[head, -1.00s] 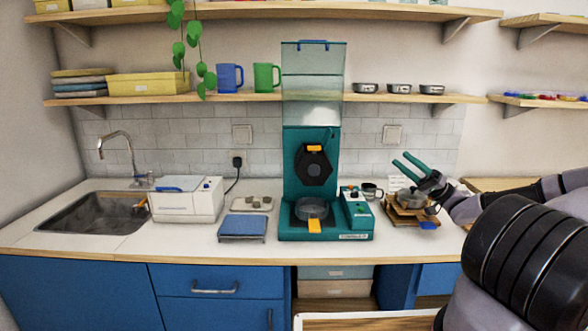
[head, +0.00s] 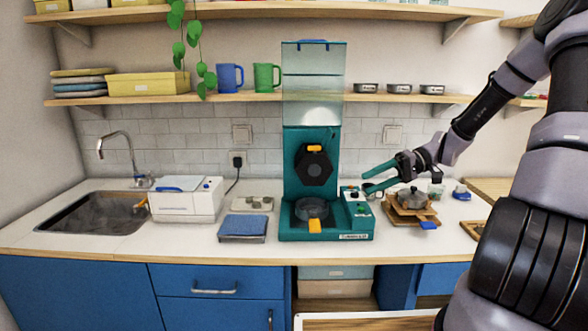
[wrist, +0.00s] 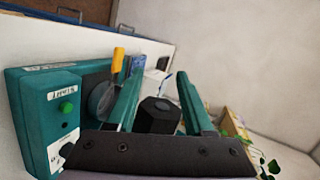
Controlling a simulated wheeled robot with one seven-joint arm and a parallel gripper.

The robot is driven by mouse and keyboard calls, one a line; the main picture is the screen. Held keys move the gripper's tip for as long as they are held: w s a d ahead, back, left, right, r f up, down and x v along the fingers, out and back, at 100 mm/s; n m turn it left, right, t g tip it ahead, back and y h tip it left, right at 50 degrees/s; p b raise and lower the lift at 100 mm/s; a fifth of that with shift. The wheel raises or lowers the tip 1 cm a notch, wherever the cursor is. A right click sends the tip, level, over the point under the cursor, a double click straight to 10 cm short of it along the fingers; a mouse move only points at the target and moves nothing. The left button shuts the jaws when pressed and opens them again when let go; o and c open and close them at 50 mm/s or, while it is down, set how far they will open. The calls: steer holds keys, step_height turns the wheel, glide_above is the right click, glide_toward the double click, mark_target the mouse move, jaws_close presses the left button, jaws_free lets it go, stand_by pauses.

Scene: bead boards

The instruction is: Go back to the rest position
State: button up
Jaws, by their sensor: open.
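My gripper (head: 368,182) is open, with two long green fingers pointing left. It hangs in the air above the counter, just right of the teal machine (head: 290,215). Nothing shows between its fingers. The wrist view shows the two fingers (wrist: 155,95) spread apart, with the teal machine's control box (wrist: 48,120) to their left. A dark knob-like part (wrist: 158,116) of the machine appears behind the gap between the fingers.
A small metal pot (head: 411,198) sits on a wooden stand (head: 410,213) below my wrist. A white box (head: 186,203), a blue-topped scale (head: 243,226) and a sink (head: 85,212) lie left. Shelves (head: 250,97) run above the counter (head: 130,240).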

steer(key=s+d+r+m+t+h, duration=0.3)
steer(key=s+r+m+t+h, duration=0.5)
steer(key=s+r, duration=0.9)
step_height(320, 180, up, 5)
steer(key=t+h, duration=0.1)
steer(key=h, duration=0.2)
steer(key=shift+s+d+f+t+h, duration=0.15)
steer(key=shift+s+d+t+h, duration=0.05)
steer(key=shift+s+t+h, duration=0.2)
steer(key=shift+w, duration=0.1)
